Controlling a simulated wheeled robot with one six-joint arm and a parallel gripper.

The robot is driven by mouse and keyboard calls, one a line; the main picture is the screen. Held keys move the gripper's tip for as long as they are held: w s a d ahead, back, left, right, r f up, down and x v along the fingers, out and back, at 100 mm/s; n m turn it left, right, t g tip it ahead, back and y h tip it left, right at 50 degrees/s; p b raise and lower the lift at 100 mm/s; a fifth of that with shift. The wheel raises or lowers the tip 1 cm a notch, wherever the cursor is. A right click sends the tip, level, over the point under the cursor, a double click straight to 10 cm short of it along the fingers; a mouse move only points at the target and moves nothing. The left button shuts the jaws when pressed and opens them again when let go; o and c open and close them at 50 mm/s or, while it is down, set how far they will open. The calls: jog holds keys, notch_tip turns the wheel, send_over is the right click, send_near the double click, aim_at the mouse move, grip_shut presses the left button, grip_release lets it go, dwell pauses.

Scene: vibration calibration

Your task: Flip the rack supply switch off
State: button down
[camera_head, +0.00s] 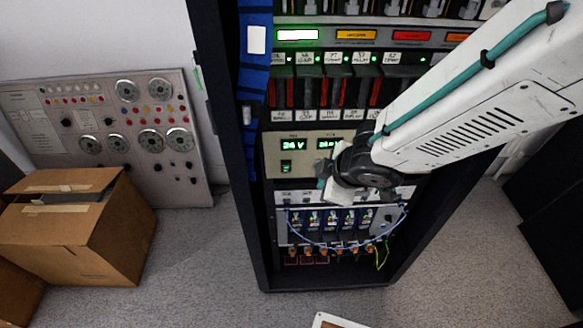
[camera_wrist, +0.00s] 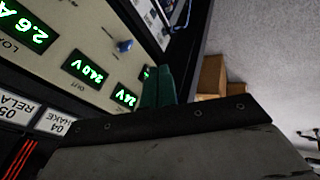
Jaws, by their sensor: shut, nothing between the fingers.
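The rack supply is a beige panel (camera_head: 272,160) in the middle of the black rack, with green displays, one reading 24 V (camera_head: 293,145). A small dark switch with a green glow (camera_head: 286,168) sits below that display. My gripper (camera_head: 322,178) is in front of the panel, to the right of the switch, and my wrist hides the panel's right part. In the wrist view, my green fingers (camera_wrist: 159,86) are shut and empty over the panel face (camera_wrist: 95,45). A small dark part (camera_wrist: 146,73) shows at the fingertips, partly hidden; I cannot tell whether they touch it.
A blue knob (camera_wrist: 124,46) stands out from the panel near the fingers. Labelled module rows are above the supply; blue breakers (camera_head: 325,218) with looping cables are below. A cardboard box (camera_head: 75,225) and a gauge panel (camera_head: 110,130) stand left.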

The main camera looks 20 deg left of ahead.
aim_at(286, 167)
jog(key=a, duration=0.1)
jog(key=a+r+n+y, duration=0.1)
jog(key=a+y, duration=0.1)
jog(key=shift+s+a+r, duration=0.1)
jog(key=shift+s+r, duration=0.3)
jog(key=shift+f, duration=0.1)
jog(key=w+a+f, duration=0.7)
dwell(0.3)
